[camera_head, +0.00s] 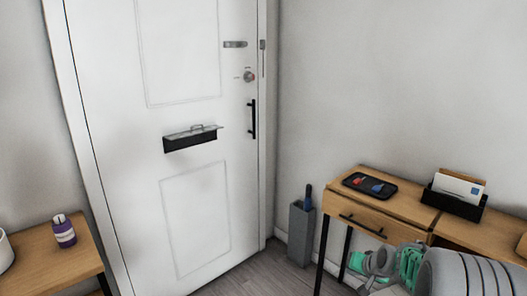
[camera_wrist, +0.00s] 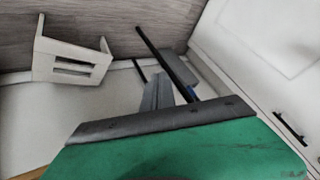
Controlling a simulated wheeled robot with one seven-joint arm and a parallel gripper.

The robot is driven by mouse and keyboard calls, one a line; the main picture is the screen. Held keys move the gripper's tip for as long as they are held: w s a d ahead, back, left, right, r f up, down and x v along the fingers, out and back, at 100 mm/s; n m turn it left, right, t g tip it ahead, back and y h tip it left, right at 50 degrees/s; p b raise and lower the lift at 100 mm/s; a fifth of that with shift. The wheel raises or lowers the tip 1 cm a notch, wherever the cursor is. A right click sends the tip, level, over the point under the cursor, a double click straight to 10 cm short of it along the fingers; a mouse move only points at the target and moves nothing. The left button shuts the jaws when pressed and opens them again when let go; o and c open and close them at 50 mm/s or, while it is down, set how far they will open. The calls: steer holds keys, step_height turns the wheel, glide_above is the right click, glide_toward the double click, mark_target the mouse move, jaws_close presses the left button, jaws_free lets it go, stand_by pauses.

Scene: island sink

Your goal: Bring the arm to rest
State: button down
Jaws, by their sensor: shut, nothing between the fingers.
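My arm enters the head view at the lower right, with grey ribbed links and teal parts. My gripper (camera_head: 358,263) is low in front of the side table, beneath its drawer, with its tips small and partly unclear. It is shut and holds nothing. In the wrist view, a large green surface with a dark grey edge fills the bottom and hides much of what lies beyond.
A wooden side table (camera_head: 372,211) carries a black tray (camera_head: 369,186) and a letter holder (camera_head: 455,203). A grey umbrella stand (camera_head: 301,235) is beside it. A white door (camera_head: 190,130) closes the back. Another table (camera_head: 50,258) with a purple bottle (camera_head: 64,232) is left.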

steer(key=s+a+r+n+g+p, duration=0.1)
steer(key=s+a+r+n+p, duration=0.1)
steer(key=s+a+r+p, duration=0.6)
steer(key=s+a+r+n+g+p, duration=0.1)
steer(key=s+a+r+g+p, duration=0.3)
steer(key=r, duration=0.8)
steer(key=s+a+r+n+p, duration=0.1)
steer(key=s+r+p, duration=0.1)
steer(key=s, duration=0.6)
steer(key=s+a+r+n+h+p, duration=0.1)
steer(key=s+a+r+p, duration=0.1)
steer(key=s+r, duration=0.3)
steer(key=s, duration=0.2)
steer(key=shift+s+r, duration=0.2)
steer(key=shift+s, duration=0.2)
